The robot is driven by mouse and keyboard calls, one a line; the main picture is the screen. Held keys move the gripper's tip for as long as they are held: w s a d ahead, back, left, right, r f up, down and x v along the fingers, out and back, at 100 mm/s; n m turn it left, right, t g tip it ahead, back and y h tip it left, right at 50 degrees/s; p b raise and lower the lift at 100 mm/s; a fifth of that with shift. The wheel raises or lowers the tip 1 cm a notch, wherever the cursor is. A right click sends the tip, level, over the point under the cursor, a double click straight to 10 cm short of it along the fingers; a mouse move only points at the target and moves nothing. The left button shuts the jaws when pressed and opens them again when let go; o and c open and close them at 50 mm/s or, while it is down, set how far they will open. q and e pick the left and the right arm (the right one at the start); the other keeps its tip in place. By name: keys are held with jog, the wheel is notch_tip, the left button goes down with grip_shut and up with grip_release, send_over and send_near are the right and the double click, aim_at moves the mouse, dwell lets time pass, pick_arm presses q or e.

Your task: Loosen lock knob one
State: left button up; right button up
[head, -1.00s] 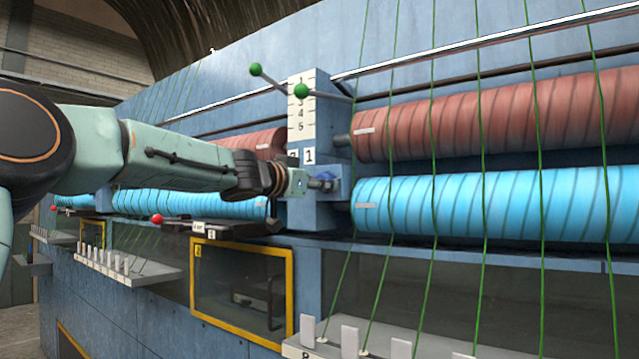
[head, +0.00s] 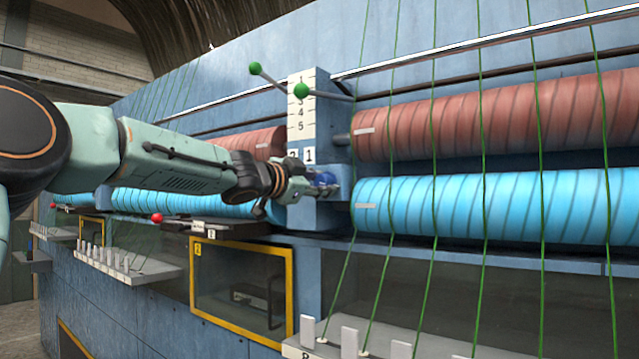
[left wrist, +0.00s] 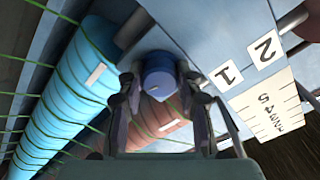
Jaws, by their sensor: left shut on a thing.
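Lock knob one (head: 325,179) is a blue knob on the front of the blue post, below the white plate marked 1 (head: 309,155). My left gripper (head: 314,187) reaches it from the left and is shut on it. In the left wrist view the round blue knob (left wrist: 159,72) sits between the two dark fingers of the left gripper (left wrist: 160,88), one on each side. The plate marked 1 (left wrist: 226,76) is beside it there. The fingers hide part of the knob in the head view. My right gripper is not in view.
A red roller (head: 480,115) and a cyan roller (head: 490,207) lie right of the post, with green cords running in front. Two green-balled levers (head: 301,90) stick out above. A red ball handle (head: 157,218) and a yellow-framed window (head: 240,290) are below.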

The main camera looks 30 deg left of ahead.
pick_arm(q)
jog(key=m, duration=0.6)
jog(key=shift+d+f+m, duration=0.1)
jog(key=shift+m, duration=1.2)
jog(key=shift+f+m, duration=0.15)
jog(key=shift+m, duration=0.15)
